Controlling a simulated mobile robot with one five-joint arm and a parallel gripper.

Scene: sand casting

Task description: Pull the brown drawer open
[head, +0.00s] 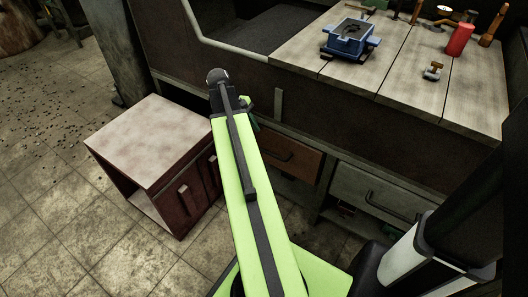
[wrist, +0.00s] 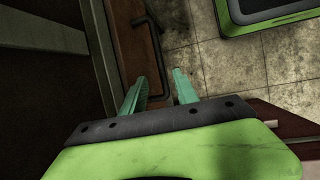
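The brown drawer (head: 305,160) is set in the front of the workbench, just right of my arm in the head view. Its dark bar handle (head: 283,152) is partly visible there. In the wrist view the drawer front (wrist: 130,45) runs down the left of centre, with the handle (wrist: 154,45) standing out from it. My gripper (wrist: 158,88) is open, its two teal fingers apart. The lower end of the handle appears between the fingertips; I cannot tell whether they touch it. In the head view my arm hides most of the gripper.
A low cabinet (head: 150,140) with a pale top stands left of my arm. A grey drawer (head: 375,190) lies right of the brown one. On the bench (head: 400,85) are a blue mould box (head: 350,38) and a red cylinder (head: 460,39). Tiled floor is open at left.

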